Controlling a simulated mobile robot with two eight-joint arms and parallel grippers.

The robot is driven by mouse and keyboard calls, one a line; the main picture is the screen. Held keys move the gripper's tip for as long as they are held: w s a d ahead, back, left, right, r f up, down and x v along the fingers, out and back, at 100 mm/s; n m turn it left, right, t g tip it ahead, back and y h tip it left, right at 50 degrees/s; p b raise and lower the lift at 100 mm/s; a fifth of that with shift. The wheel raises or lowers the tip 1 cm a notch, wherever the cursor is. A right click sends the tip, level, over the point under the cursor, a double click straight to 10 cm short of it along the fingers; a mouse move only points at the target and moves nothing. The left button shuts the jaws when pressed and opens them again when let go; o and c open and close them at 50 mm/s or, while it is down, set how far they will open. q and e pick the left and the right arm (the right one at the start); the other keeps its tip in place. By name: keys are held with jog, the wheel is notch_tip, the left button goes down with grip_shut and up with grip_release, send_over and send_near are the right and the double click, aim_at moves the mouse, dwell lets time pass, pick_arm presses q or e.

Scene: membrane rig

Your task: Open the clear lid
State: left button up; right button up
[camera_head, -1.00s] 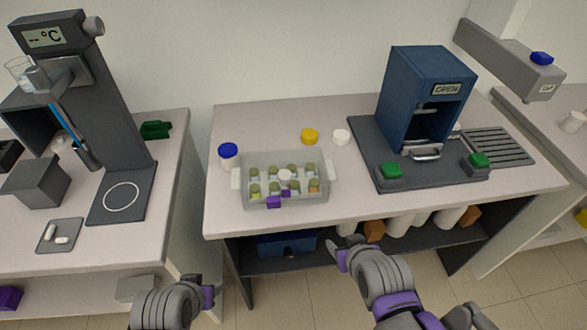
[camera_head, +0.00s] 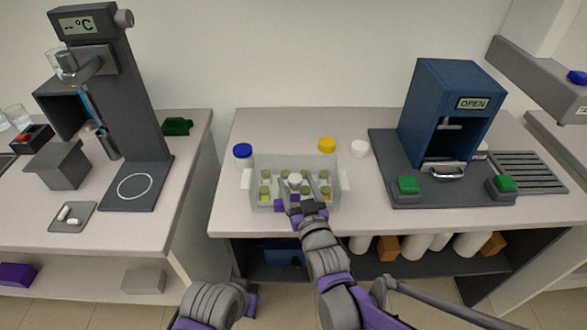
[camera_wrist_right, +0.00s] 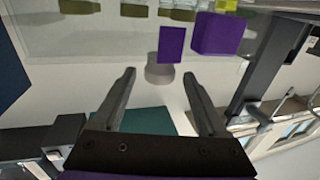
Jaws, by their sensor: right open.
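A clear box (camera_head: 340,178) holding several small vials stands on the middle bench, its clear lid (camera_head: 270,163) down over them. A pale round knob (camera_head: 295,179) shows on the lid in the head view. In the right wrist view, two purple blocks (camera_wrist_right: 218,33) sit at the box front, and a grey rounded piece (camera_wrist_right: 160,70) shows between my fingertips. My right gripper (camera_head: 300,207) is open at the box's front side, hiding part of it; its fingers (camera_wrist_right: 159,73) are apart, and contact cannot be told. My left gripper (camera_head: 250,302) is low before the bench, its jaws unclear.
A blue-capped jar (camera_head: 243,154), a yellow cap (camera_head: 327,145) and a white cap (camera_head: 360,148) stand close behind the box. A blue device (camera_head: 437,112) with green buttons is to the right. A gap separates the left bench (camera_head: 190,150).

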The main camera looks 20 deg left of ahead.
aim_at(293, 174)
jog(key=x, duration=0.5)
jog(key=shift+w, duration=0.15)
grip_shut()
dwell(1.3)
